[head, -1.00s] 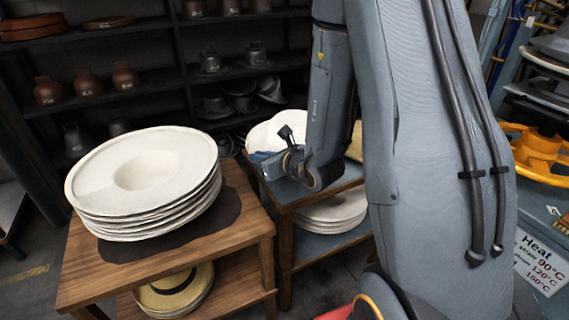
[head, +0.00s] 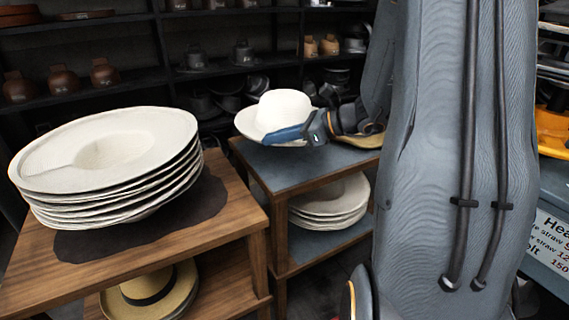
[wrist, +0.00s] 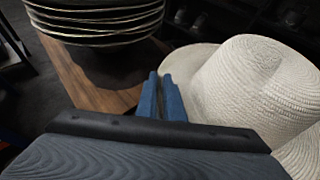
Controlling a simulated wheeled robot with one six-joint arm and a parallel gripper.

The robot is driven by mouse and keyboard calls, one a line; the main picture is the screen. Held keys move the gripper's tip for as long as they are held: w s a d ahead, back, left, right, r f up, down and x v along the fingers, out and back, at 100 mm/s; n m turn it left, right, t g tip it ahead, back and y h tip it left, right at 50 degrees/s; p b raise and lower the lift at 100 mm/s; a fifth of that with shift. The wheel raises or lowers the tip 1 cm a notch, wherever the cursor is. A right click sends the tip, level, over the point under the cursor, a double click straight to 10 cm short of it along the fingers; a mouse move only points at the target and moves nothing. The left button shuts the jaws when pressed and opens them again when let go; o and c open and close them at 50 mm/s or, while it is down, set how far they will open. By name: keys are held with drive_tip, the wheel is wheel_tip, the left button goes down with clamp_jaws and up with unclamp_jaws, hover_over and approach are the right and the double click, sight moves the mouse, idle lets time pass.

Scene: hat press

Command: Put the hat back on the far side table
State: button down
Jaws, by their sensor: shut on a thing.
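The white woven hat (head: 283,108), with a rounded crown and wide brim, is at the back of the far side table (head: 290,170), which has a blue-grey top. My gripper (head: 277,135), with blue fingers, is shut on the hat's brim from the right. In the wrist view the hat (wrist: 255,85) fills the right side, its brim at the closed fingers (wrist: 161,92). The hat is upright and roughly level. I cannot tell whether it touches the tabletop or hangs just above it.
A nearer wooden table (head: 235,220) holds a stack of white hat blanks (head: 105,160) at left. A tan hat (head: 365,138) lies behind my wrist at the far table's right. Several white blanks (head: 330,200) fill its lower shelf. Dark shelves stand behind.

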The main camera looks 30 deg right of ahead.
sight(279, 180)
drive_tip(key=shift+s+d+f, duration=0.15)
drive_tip(key=shift+d+f, duration=0.15)
drive_tip(key=shift+d, duration=0.05)
wheel_tip(279, 180, down, 10)
drive_tip(key=shift+s+r, duration=0.1)
drive_tip(key=shift+s, duration=0.05)
drive_tip(key=c, duration=1.9)
unclamp_jaws()
